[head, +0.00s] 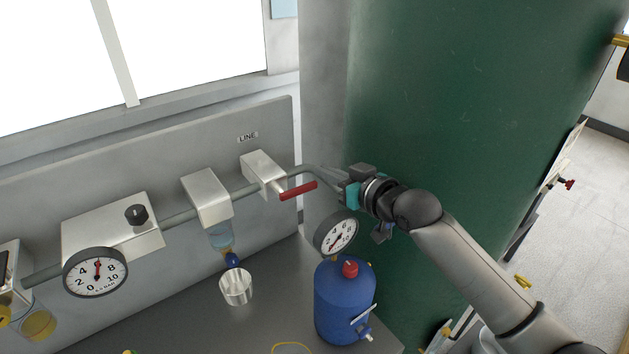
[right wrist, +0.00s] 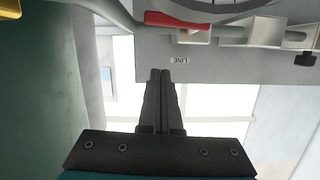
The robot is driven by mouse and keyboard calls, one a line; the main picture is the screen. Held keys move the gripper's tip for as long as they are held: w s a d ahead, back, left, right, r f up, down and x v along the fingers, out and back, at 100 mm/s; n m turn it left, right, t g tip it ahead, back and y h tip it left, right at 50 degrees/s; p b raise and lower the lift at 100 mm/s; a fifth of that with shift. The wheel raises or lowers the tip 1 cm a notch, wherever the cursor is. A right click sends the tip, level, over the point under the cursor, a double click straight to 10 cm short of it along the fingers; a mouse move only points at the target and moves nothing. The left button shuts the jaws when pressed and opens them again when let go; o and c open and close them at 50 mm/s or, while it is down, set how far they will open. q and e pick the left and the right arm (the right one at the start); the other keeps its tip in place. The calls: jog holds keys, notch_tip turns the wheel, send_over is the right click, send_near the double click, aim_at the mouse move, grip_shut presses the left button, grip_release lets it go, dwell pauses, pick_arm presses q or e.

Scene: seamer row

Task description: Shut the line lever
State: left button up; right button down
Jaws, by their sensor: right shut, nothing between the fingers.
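The line lever (head: 298,190) is a red handle on a white valve box (head: 263,171) below the "LINE" label (head: 247,137). It points right, roughly in line with the grey pipe. My right gripper (head: 326,176) is just right of the lever, beside the bend of the pipe, and appears apart from the lever. In the right wrist view its fingers (right wrist: 160,74) are together and empty, and the red lever (right wrist: 176,20) shows above their tips. Whether the fingers touch the pipe cannot be told. My left gripper is not in view.
A blue tank (head: 341,305) with a gauge (head: 336,233) stands below my right gripper. A metal cup (head: 236,287) sits on the grey bench. Another gauge (head: 95,271) is at left. A green column (head: 450,110) rises close behind my right arm.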

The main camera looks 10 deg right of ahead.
aim_at(315, 185)
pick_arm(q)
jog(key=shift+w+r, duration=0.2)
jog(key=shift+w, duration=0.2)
pick_arm(e)
jog(key=shift+w+a+f, duration=0.3)
jog(key=shift+w+f, duration=0.3)
jog(key=shift+f, duration=0.25)
jog(key=shift+w+a+f, duration=0.35)
jog(key=shift+w+f, duration=0.25)
jog(key=shift+f, duration=0.2)
jog(key=shift+w+a+f, duration=0.3)
jog(key=shift+w+f, duration=0.3)
jog(key=shift+f, duration=0.25)
jog(key=shift+d+f+m+y+b, duration=0.15)
jog(key=shift+f+m+y+b, duration=0.25)
jog(key=shift+m+b, duration=0.45)
jog(key=shift+m, duration=0.35)
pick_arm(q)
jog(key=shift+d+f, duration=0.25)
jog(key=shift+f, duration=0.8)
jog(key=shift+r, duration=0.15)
pick_arm(e)
jog(key=shift+r, duration=0.15)
